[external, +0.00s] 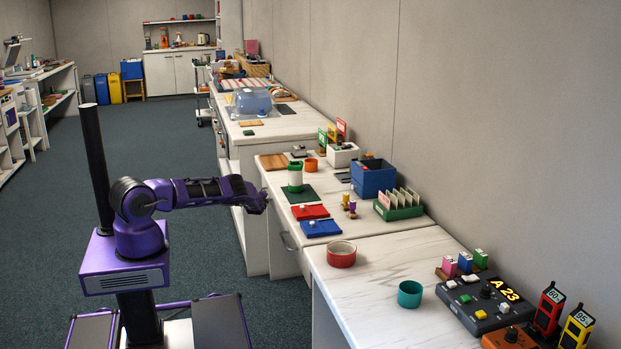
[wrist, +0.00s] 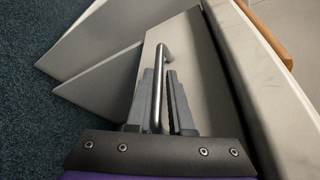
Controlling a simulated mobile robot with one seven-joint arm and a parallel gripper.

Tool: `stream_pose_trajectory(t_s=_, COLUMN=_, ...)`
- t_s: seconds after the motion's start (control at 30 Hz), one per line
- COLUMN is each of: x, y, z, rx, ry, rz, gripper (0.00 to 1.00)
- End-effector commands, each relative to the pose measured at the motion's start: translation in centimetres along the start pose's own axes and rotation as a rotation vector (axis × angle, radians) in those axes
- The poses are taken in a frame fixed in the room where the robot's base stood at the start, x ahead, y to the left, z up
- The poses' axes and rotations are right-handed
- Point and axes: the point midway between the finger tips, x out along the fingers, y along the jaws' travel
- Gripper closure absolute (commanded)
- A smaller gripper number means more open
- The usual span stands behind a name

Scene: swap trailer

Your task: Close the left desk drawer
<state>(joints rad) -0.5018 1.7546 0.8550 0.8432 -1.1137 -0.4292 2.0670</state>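My gripper (external: 262,203) is at the near edge of the long white desk (external: 268,172), at drawer height. In the wrist view, its two grey fingers (wrist: 166,85) straddle a metal bar handle (wrist: 158,112) on a pale drawer front (wrist: 190,42). The bar runs between the fingers; whether they press on it is unclear. In the external view, this drawer is largely hidden by my arm and the desk top, so how far it stands out cannot be read. Another handle (external: 288,241) shows farther right on the desk's front.
White panels (wrist: 95,45) stand left of the drawer front in the wrist view. The carpet (external: 210,245) in front of the desk is clear.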

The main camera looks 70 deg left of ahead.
Motion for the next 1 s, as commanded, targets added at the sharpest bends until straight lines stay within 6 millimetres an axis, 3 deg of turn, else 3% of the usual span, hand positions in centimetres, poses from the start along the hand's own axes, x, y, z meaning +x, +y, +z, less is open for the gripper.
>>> stream_pose_trajectory(t_s=0.03, x=0.0, y=-0.5, z=-0.2, rx=-0.001, ry=0.003, rz=-0.007, gripper=0.72)
stream_pose_trajectory(t_s=0.13, x=0.0, y=-0.4, z=-0.2, rx=-0.001, ry=0.002, rz=-0.006, gripper=0.55)
stream_pose_trajectory(t_s=0.57, x=-0.7, y=-0.3, z=0.1, rx=0.001, ry=-0.002, rz=-0.002, gripper=0.55)
stream_pose_trajectory(t_s=1.0, x=-7.2, y=-0.4, z=0.0, rx=0.002, ry=0.001, rz=-0.001, gripper=0.55)
